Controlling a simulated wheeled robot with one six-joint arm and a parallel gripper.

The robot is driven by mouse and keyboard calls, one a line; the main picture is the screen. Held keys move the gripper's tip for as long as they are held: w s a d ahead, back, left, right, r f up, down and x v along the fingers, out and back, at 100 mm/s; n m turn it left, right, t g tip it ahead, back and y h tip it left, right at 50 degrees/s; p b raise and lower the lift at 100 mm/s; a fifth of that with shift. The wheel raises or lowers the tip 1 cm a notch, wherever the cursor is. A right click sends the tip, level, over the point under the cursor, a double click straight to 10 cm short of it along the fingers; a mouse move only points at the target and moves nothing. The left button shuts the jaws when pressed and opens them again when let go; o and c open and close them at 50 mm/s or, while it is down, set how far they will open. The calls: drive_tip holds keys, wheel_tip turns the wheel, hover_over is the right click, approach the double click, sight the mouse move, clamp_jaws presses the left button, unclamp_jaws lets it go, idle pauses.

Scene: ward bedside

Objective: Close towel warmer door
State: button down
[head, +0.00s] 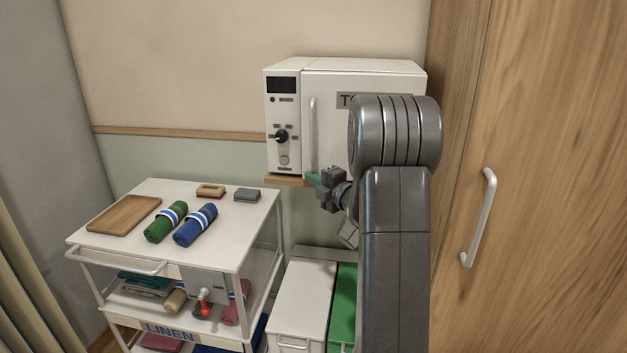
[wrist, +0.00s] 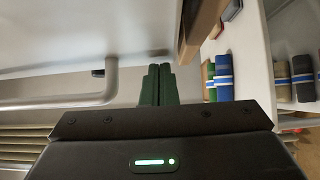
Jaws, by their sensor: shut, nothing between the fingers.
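The towel warmer (head: 283,110) is a white box with a dark display and a knob on its left panel. Its white door (head: 330,88), right of the panel, looks flush or nearly so; I cannot tell whether a small gap remains. The vertical grey handle (head: 312,135) is on the door's left side. My gripper (head: 313,179) is shut and empty, its green fingertips by the handle's lower end. My arm hides much of the door. In the wrist view, the shut fingers (wrist: 157,85) are beside the handle (wrist: 70,101) and close to the door (wrist: 75,30); contact is unclear.
A wooden shelf (head: 287,181) supports the warmer. A linen trolley (head: 225,222) at left holds a wooden tray (head: 124,215), a green rolled towel (head: 166,222) and a blue one (head: 195,225). A wooden cupboard (head: 540,150) closes off the right.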

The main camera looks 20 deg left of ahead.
sight(314, 172)
drive_tip(key=w+t+b, duration=0.1)
drive_tip(key=b, duration=0.1)
drive_tip(key=w+a+m+h+b, duration=0.1)
drive_tip(key=w+b, duration=0.1)
drive_tip(key=shift+a+t, duration=0.15)
drive_tip(key=shift+t, duration=0.25)
drive_tip(key=shift+r, duration=0.3)
